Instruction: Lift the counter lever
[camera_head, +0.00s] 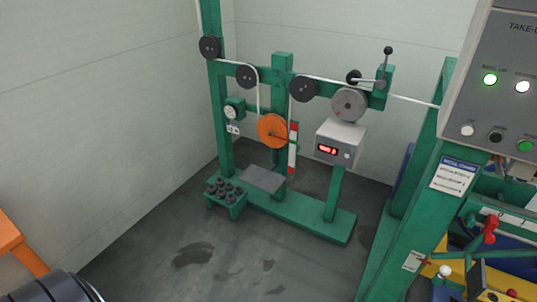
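The counter lever (385,68), a dark rod with a round black knob, stands nearly upright at the right end of the green stand's top beam. It sits above and right of a grey measuring wheel (349,104). Just below is a pale counter box (341,143) with a red lit display, its digits too small to read. A pale cable or strand runs past the wheel below the lever. Neither of my grippers is in view.
The green stand (300,215) carries black pulleys and an orange wheel (272,130). A control panel (500,85) on a green post blocks the right side. An orange table edge (12,240) is at far left. The grey floor (200,265) in front is open.

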